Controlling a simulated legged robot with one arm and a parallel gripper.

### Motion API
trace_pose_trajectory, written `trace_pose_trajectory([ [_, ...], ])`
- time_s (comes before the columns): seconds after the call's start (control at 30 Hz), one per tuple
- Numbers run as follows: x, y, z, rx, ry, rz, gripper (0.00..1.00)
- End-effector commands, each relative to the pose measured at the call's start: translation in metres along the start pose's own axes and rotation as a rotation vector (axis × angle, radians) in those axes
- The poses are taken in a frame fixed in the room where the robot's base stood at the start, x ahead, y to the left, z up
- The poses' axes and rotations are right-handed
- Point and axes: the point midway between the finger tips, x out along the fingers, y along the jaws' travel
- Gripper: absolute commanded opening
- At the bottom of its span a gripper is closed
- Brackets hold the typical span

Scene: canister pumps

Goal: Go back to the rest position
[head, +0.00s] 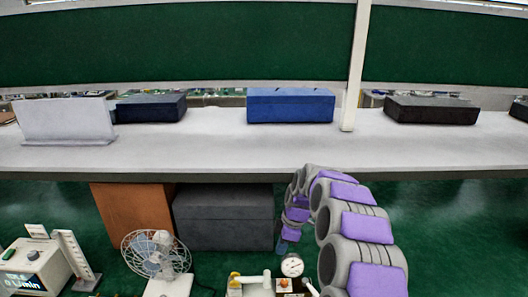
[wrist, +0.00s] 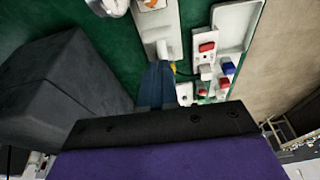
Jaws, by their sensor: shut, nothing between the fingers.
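My arm, grey with purple pads, rises from the lower right of the head view and bends down in front of the long table (head: 230,153). My gripper (head: 281,244) hangs at its end, fingers pointing down, just right of the dark grey box under the table. In the wrist view my gripper (wrist: 158,84) shows as blue fingers close together, with nothing held. Beyond the fingers is white equipment (wrist: 154,38) on the green floor. I cannot tell how far the fingertips are from it.
The dark grey box (head: 222,218) and a brown block (head: 136,213) stand below the table. A fan (head: 157,254), a white device (head: 36,268) and a pump unit with a round gauge (head: 291,265) stand in front. A blue box (head: 290,105) lies on the table.

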Motion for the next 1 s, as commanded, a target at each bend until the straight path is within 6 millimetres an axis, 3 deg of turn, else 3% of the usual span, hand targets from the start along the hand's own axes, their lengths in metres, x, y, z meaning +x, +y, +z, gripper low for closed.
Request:
trace_pose_trajectory([
  [0.17, -0.033, -0.041, -0.013, 0.122, -0.001, -0.016, 0.00],
  [0.43, -0.079, -0.123, -0.021, 0.380, -0.038, -0.044, 0.00],
  [0.73, -0.115, -0.222, -0.007, 0.692, -0.112, -0.042, 0.00],
  [1.0, -0.127, -0.315, 0.016, 1.005, -0.199, -0.011, 0.00],
])
